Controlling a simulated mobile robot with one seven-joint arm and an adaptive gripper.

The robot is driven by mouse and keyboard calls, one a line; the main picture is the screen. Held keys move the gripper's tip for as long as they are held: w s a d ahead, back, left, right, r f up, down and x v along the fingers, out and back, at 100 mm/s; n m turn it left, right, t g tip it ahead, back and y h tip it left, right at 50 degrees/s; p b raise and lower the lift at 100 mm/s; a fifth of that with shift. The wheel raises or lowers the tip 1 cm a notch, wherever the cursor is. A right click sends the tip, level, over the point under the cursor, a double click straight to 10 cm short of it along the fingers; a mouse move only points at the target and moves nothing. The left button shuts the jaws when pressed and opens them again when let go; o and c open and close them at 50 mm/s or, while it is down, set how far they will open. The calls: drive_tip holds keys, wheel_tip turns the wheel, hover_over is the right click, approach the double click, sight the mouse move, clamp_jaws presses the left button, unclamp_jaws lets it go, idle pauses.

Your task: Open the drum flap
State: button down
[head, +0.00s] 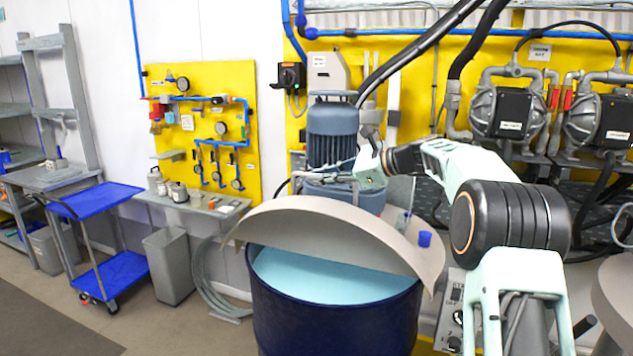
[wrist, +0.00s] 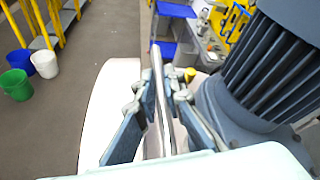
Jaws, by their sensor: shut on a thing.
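The dark blue drum (head: 335,318) stands at the bottom middle of the head view. Its grey-beige flap (head: 318,232) is tilted up, and light blue liquid (head: 325,277) shows through the gap below it. In the wrist view the flap is a pale surface (wrist: 105,108) left of the fingers. My gripper (head: 340,178) is behind the flap's upper edge, beside the grey-blue agitator motor (head: 333,135). In the wrist view my gripper (wrist: 159,88) is shut on a thin metal bar (wrist: 161,110), which looks like the flap handle. Where the bar joins the flap is hidden.
The motor (wrist: 265,75) stands close on the right in the wrist view. A blue trolley (head: 105,235), a grey bin (head: 169,265) and a coiled hose (head: 220,280) are at left. The floor in front is clear.

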drive_tip(key=shift+w+d+f, duration=0.1)
drive_tip(key=shift+w+d, duration=0.2)
drive_tip(key=shift+w, duration=0.45)
drive_tip(key=shift+w+d+f, duration=0.1)
drive_tip(key=shift+w+d, duration=0.15)
drive_tip(key=shift+w, duration=0.55)
drive_tip(key=shift+w+d+f, duration=0.1)
drive_tip(key=shift+w+d, duration=0.2)
drive_tip(key=shift+w, duration=0.45)
drive_tip(key=c, duration=2)
unclamp_jaws()
drive_tip(key=shift+r, duration=0.1)
drive_tip(key=v, duration=1.2)
